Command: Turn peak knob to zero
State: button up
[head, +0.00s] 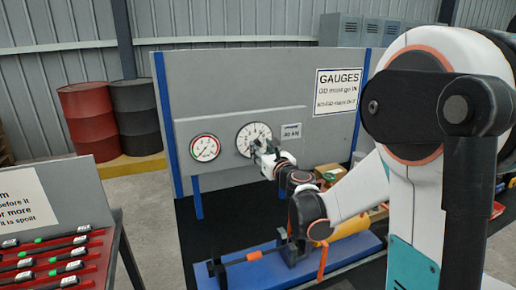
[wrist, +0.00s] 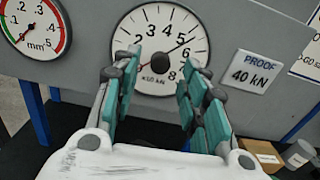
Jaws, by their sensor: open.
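The white round force gauge (wrist: 150,20) fills the upper middle of the wrist view, marked in x10 kN, with a thin needle pointing between 5 and 6. It also shows in the head view (head: 250,132) on the grey panel. My gripper (wrist: 160,66) is open in front of the gauge face, with a finger on each side of its centre. In the head view my gripper (head: 264,152) covers the gauge's lower right, and contact is unclear.
A smaller mm gauge (wrist: 40,25) with a red and green rim is to the left. A "PROOF 40 kN" plate (wrist: 255,72) is to the right. Below stands a blue bench rig (head: 345,257) with an orange-marked bar. A rack of tools (head: 60,262) is at the left.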

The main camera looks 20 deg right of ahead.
aim_at(258, 144)
jog(key=shift+w+b, duration=0.35)
jog(key=shift+w, duration=1.65)
jog(key=shift+c, duration=0.2)
grip_shut()
